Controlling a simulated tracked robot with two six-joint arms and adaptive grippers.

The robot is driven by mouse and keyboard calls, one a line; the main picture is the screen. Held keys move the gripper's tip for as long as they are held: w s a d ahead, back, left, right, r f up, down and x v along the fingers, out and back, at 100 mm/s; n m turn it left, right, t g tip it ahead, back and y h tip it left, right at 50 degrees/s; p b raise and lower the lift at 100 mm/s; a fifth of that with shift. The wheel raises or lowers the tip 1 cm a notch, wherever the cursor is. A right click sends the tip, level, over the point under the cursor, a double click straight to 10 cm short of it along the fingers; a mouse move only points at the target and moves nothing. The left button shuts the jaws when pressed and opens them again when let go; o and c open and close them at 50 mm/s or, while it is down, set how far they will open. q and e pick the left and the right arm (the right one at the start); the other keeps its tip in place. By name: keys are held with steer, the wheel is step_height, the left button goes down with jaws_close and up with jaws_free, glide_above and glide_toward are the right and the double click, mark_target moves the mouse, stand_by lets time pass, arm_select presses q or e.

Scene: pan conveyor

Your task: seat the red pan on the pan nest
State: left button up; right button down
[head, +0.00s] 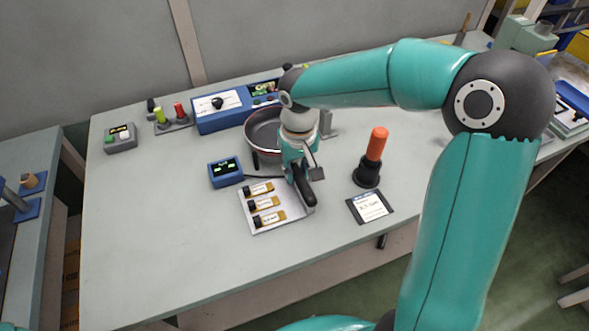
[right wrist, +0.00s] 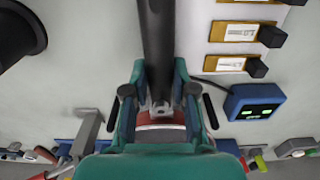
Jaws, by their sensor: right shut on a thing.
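The red pan (head: 263,130) is toward the back middle of the table in the head view, with a dark inside, a thin red rim and a black handle (head: 304,188) pointing toward the front. My right gripper (head: 299,168) is shut on the handle near the pan body. In the right wrist view my right gripper (right wrist: 158,98) has its fingers on both sides of the dark handle, and a strip of the red pan (right wrist: 160,126) shows beyond. I cannot make out the pan nest; whether the pan touches anything below is hidden. My left gripper is out of view.
A tray with several labelled pieces (head: 247,217) lies just in front of the pan. A blue display box (head: 226,173) is left of it. An orange-handled tool (head: 376,145) stands upright in a black base at right. A blue control panel (head: 207,122) is behind. The table's left front is clear.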

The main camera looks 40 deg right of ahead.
steer(key=c, duration=0.9)
jaws_free()
steer(key=shift+o, duration=0.2)
step_height(320, 180, up, 12)
steer(key=shift+s, duration=0.2)
